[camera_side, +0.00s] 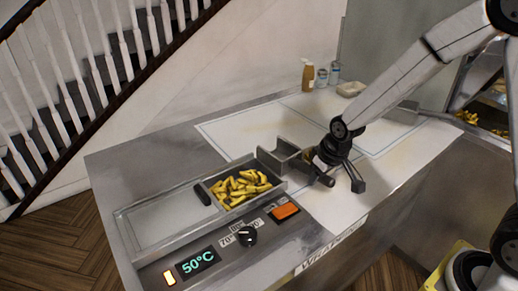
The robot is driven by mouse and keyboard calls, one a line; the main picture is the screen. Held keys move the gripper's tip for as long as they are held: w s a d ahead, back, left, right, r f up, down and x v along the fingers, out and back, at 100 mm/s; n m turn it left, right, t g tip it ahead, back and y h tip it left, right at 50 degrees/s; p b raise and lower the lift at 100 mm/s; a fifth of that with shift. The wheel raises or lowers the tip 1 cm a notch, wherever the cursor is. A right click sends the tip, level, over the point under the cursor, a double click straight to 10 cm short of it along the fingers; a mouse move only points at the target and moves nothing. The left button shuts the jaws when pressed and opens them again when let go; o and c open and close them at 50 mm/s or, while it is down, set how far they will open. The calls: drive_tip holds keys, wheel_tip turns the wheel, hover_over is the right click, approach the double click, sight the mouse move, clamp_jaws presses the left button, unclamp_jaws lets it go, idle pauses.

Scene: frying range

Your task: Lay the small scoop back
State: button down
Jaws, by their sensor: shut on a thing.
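My gripper (340,178) is low over the right side of the counter, just right of the fryer. It is shut, with a grey, open-topped metal scoop (280,157) reaching out from it to the left. The scoop's handle is mostly hidden by the fingers. The scoop sits close to the back right corner of the fry basket; I cannot tell whether it touches the basket or the counter.
A control panel with a knob (247,236) lies in front. Bottles (308,76) and a pale tray (350,89) stand at the back. White counter areas (255,128) are clear.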

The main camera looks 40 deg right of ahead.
sight(326, 176)
drive_tip(key=shift+f, duration=1.75)
drive_tip(key=shift+c, duration=1.5)
unclamp_jaws()
drive_tip(key=shift+r, duration=0.1)
drive_tip(key=shift+v, duration=3.85)
